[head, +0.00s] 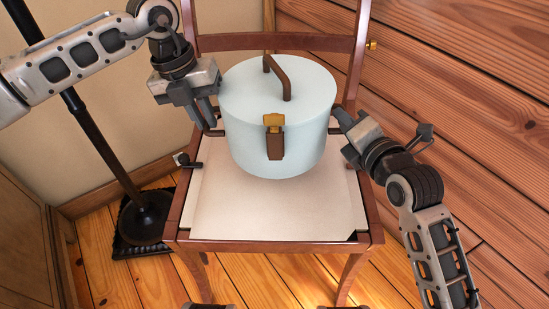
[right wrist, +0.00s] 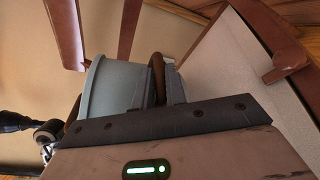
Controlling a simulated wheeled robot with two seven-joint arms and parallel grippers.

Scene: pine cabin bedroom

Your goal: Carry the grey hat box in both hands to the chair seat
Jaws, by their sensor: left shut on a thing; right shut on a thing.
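The grey hat box (head: 277,110), pale blue-grey with a lid, a brown top handle and a brass clasp, is upright over the chair seat (head: 270,210). I cannot tell whether its base touches the seat. My left gripper (head: 209,112) is shut on the box's left side handle. My right gripper (head: 343,122) is shut on the right side handle. In the right wrist view the box (right wrist: 108,88) shows, with its brown side handle (right wrist: 157,72) between the fingers. The pale seat also shows there (right wrist: 235,75). The box hides the rear of the seat.
The chair's wooden backrest (head: 275,42) rises behind the box. A dark pole stand (head: 145,212) is on the floor left of the chair. Wooden drawers (head: 450,60) with a brass knob are at the right. The front part of the seat is bare.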

